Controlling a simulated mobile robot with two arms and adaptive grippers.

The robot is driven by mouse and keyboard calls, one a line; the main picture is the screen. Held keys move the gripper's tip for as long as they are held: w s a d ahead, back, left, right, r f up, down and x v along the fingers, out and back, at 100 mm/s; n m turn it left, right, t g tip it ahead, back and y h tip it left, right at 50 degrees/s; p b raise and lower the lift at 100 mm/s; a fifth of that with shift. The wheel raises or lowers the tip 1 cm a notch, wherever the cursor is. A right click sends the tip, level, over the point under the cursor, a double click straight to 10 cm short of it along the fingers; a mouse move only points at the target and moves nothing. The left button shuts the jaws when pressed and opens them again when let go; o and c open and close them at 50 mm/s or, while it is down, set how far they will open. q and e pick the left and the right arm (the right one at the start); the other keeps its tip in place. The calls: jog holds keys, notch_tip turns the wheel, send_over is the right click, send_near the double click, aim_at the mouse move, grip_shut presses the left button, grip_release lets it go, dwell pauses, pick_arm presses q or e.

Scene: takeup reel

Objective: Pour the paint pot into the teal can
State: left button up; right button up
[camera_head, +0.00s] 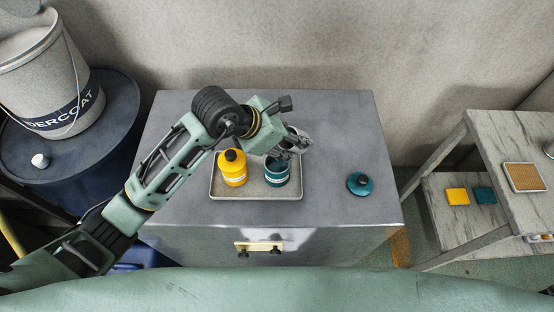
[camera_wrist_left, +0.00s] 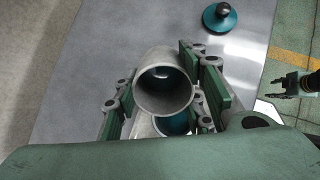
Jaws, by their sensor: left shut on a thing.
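My left gripper (camera_head: 290,148) is shut on a grey pot, the paint pot, above the tray. In the left wrist view the pot (camera_wrist_left: 165,84) sits between the two green fingers (camera_wrist_left: 168,95), its round mouth towards the camera. The gripper hides most of the pot in the head view, so its tilt is hard to tell. The teal can (camera_head: 277,175) stands on the tray just below the gripper. Part of its teal inside (camera_wrist_left: 176,123) shows under the pot in the wrist view. I see no paint flowing.
A yellow bottle (camera_head: 232,170) with a black cap stands left of the can on the tray (camera_head: 250,196). A teal lid (camera_head: 360,184) lies to the right on the grey cabinet (camera_head: 335,125). A large bucket (camera_head: 45,75) stands on a blue drum (camera_head: 118,110) at left.

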pick_arm(q)
jog(key=shift+s+a, duration=0.1)
jog(key=shift+a, duration=0.1)
jog(key=shift+s+f+t+h, duration=0.1)
jog(key=shift+f+t+h, duration=0.45)
jog(key=shift+h, duration=0.35)
jog(key=shift+a+r+t+h+b, duration=0.15)
jog(key=shift+t+h+b, duration=0.25)
jog(key=shift+b, duration=0.55)
jog(key=shift+r+t+h+b, duration=0.15)
jog(key=shift+h+b, duration=0.45)
jog(key=shift+b, duration=0.3)
jog(key=shift+a+f+t+h+b, duration=0.1)
jog(key=shift+f+t+h+b, duration=0.6)
jog(key=shift+b, duration=2.55)
jog(key=shift+s+a+r+t+h+b, duration=0.25)
jog(key=shift+r+h+b, duration=0.6)
jog(key=shift+b, duration=1.2)
jog(key=shift+a+r+t+h+b, duration=0.1)
jog(key=shift+r+t+h+b, duration=0.6)
jog(key=shift+b, duration=1.35)
jog(key=shift+s+a+r+t+h+b, duration=0.15)
jog(key=shift+r+h+b, duration=0.8)
jog(key=shift+b, duration=1.1)
